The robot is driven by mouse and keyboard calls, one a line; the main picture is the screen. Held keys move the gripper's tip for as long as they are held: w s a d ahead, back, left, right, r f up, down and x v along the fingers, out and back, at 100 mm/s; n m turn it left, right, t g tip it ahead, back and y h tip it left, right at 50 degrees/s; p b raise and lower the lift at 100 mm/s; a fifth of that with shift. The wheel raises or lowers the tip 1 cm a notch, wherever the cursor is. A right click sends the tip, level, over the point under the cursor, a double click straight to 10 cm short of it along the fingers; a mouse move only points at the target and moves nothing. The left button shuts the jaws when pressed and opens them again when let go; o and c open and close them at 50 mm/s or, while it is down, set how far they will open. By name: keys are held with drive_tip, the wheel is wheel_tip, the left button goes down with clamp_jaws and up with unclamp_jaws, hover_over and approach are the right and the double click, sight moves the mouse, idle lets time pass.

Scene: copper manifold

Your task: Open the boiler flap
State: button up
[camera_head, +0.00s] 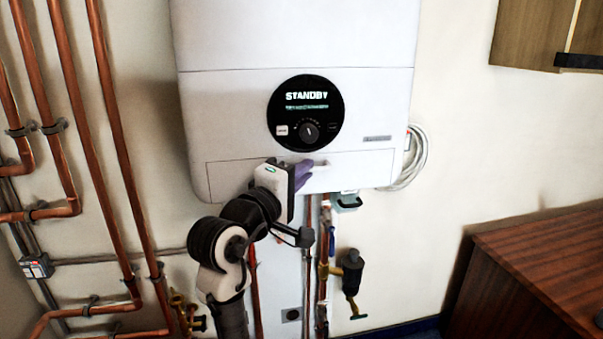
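The white boiler (235,110) hangs on the wall, with a round black display (306,112) reading STANDBY. Its flap (365,170) is the outlined panel along the bottom front and sits flush with the casing, so it looks closed. A small light tab or handle (321,163) shows at the flap's upper middle. My gripper (304,172), with purplish fingers, is in front of the flap just left of that tab. My arm's wrist hides part of the flap. Whether the fingers touch the flap, and whether they are apart, I cannot tell.
Copper pipes (112,120) run up the wall at the left. Pipes and a black filter (352,272) with valves hang below the boiler. A coiled white cable (415,160) hangs at its right. A wooden cabinet (540,270) stands at lower right, and a wall cupboard (530,35) is above.

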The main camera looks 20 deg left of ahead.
clamp_jaws()
drive_tip(key=shift+f+b, duration=0.15)
drive_tip(key=shift+b, duration=0.15)
wheel_tip(320, 180, down, 9)
drive_tip(key=s+d+m+t+h+b, duration=0.1)
drive_tip(key=m+h+b, duration=0.8)
drive_tip(key=b, duration=1.5)
drive_tip(key=shift+s+d+r+m+t+h+b, duration=0.3)
drive_tip(key=shift+s+m+t, duration=0.6)
drive_tip(key=shift+m, duration=1.3)
drive_tip(key=shift+w+f, duration=0.15)
drive_tip(key=shift+f, duration=0.1)
